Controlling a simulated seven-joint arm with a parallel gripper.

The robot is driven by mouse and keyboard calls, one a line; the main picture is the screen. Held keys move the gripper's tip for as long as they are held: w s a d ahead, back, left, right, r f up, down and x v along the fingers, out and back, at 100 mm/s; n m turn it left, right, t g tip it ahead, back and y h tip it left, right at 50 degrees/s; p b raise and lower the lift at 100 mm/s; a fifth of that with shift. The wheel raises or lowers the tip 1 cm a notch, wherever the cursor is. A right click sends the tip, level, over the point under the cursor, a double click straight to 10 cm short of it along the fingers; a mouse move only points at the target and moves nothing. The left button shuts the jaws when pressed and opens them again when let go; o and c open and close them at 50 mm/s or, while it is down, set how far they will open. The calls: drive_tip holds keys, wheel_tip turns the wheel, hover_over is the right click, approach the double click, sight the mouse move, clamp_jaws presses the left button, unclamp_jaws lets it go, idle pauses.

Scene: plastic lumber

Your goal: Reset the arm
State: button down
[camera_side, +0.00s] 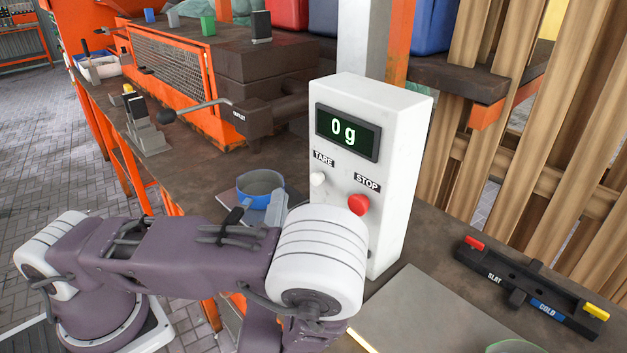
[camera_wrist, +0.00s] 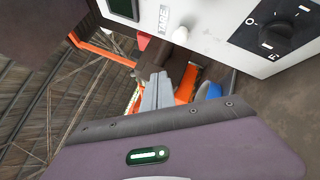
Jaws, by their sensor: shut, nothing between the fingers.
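My gripper (camera_wrist: 157,78) shows in the wrist view as two grey fingers side by side, closed together and holding nothing. They point toward an orange and dark brown machine part. The white display box (camera_side: 368,170) stands to the right of my bent arm in the side view and reads 0 g. Its white TARE button (camera_side: 318,179) and red STOP button (camera_side: 358,204) face the arm. The box also fills the top of the wrist view (camera_wrist: 222,28). In the side view my arm hides most of my gripper.
A blue cup (camera_side: 260,189) sits on the bench behind my arm, near the box. An orange guarded machine (camera_side: 165,75) with a lever stands behind. A black SLAT/COLD fixture (camera_side: 530,290) lies right. A grey plate (camera_side: 425,315) is clear in front.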

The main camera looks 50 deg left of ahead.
drive_tip(key=s+a+r+n+g+h, duration=0.2)
drive_tip(key=s+a+n+g, duration=0.2)
drive_tip(key=s+n+g, duration=0.6)
drive_tip(key=s+a+r+n+g+h, duration=0.25)
drive_tip(key=s+n+g, duration=0.4)
drive_tip(key=n, duration=0.75)
drive_tip(key=d+r+n+t+h, duration=0.7)
drive_tip(key=d+n+h, duration=0.2)
drive_tip(key=n, duration=0.5)
drive_tip(key=shift+s+d+n+h, duration=0.35)
drive_tip(key=shift+n+h, duration=0.05)
drive_tip(key=shift+h, duration=0.05)
